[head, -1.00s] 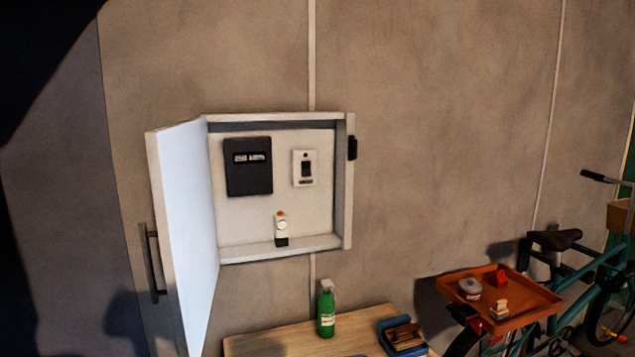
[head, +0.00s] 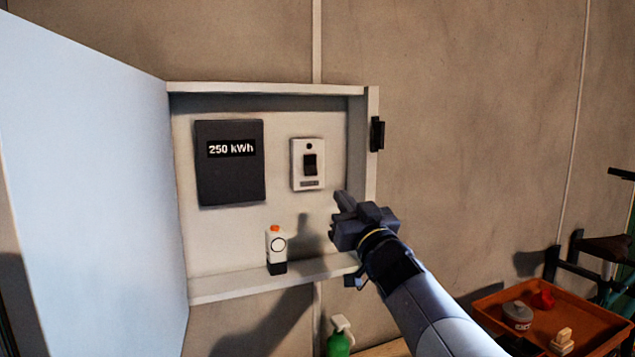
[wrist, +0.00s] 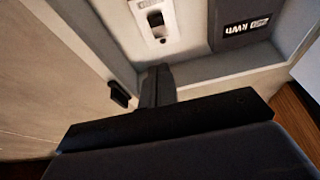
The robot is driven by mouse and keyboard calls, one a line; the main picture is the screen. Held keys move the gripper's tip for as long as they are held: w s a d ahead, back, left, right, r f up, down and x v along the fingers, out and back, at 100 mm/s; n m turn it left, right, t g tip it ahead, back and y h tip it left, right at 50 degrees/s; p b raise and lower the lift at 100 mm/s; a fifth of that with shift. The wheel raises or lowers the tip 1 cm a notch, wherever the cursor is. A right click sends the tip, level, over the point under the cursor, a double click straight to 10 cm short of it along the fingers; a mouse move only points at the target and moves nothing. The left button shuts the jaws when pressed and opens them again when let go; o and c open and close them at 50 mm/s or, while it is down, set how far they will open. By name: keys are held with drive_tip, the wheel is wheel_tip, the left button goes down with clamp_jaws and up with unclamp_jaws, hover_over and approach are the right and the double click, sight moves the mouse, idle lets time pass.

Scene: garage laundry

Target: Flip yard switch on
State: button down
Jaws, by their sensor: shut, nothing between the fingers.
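The yard switch is a white plate with a black rocker (head: 310,164) on the back wall of an open wall cabinet (head: 273,88). It also shows upside down in the wrist view (wrist: 155,20). I cannot tell which way the rocker is set. My gripper (head: 342,208) is shut and empty at the cabinet's front right, below and to the right of the switch, apart from it. In the wrist view the closed fingers (wrist: 157,75) point toward the switch plate. The cabinet door (head: 90,180) stands open on the left.
A dark meter (head: 230,162) reading 250 kWh is left of the switch. A small white device with an orange top (head: 275,250) stands on the cabinet floor. A black latch (head: 377,134) sits on the right side wall. A green bottle (head: 339,343) and an orange tray (head: 490,300) are lower down.

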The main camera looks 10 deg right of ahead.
drive_tip(key=shift+s+r, duration=0.1)
drive_tip(key=p, duration=0.4)
approach(311, 169)
wheel_tip(311, 169, up, 4)
drive_tip(key=w, duration=0.3)
drive_tip(key=w+f, duration=0.1)
drive_tip(key=shift+w+a+f, duration=0.2)
drive_tip(key=shift+w+a, duration=0.15)
drive_tip(key=shift+a, duration=0.05)
drive_tip(key=shift+w+a+f, duration=0.1)
drive_tip(key=shift+w+f, duration=0.1)
drive_tip(key=shift+w, duration=0.15)
